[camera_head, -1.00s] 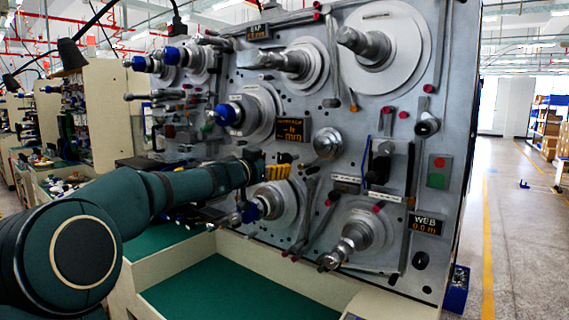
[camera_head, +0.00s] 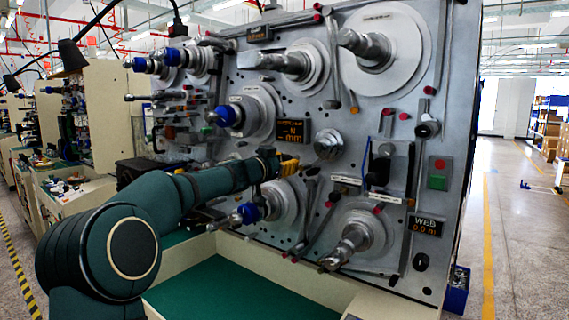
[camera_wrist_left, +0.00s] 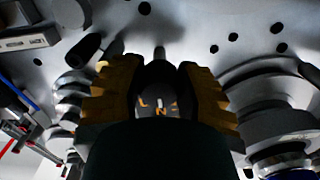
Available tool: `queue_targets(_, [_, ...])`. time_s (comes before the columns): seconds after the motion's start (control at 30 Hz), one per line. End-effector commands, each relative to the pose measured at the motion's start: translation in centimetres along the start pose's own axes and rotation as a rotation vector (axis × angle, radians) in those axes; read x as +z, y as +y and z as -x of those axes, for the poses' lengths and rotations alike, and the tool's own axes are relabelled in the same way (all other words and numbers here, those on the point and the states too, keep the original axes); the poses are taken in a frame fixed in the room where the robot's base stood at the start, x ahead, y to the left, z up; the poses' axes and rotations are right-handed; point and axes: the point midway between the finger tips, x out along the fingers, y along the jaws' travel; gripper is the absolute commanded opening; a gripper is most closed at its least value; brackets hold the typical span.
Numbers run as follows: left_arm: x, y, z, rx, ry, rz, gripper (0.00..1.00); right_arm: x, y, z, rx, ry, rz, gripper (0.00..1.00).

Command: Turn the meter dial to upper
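The meter dial (camera_wrist_left: 160,92) is a dark knob with orange letters and a small white mark, seen in the left wrist view between the yellow fingers of my left gripper (camera_wrist_left: 160,88). The fingers stand apart on either side of it; whether they touch it is not clear. In the head view my left gripper (camera_head: 288,164) is close to the panel, just below the orange-lit display (camera_head: 293,131), and hides the dial there. My right gripper does not show.
The grey panel (camera_head: 340,105) carries several spindles and discs. A blue-collared spindle (camera_head: 248,212) sticks out just below my left gripper, another (camera_head: 228,116) up and left. Thin rods cross the panel to the right. A green-floored tray (camera_head: 225,290) lies below.

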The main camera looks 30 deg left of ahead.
Motion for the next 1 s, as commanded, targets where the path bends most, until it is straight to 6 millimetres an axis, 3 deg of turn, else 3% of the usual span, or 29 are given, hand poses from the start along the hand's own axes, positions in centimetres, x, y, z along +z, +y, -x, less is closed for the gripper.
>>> queue_targets(0.47, [-0.1, 0.0, 0.0, 0.0, 0.0, -0.125, 0.0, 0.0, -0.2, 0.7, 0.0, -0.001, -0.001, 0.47])
queue_targets(1.0, [-0.1, -0.2, 0.0, 0.0, 0.0, -0.612, 0.0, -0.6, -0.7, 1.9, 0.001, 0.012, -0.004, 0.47])
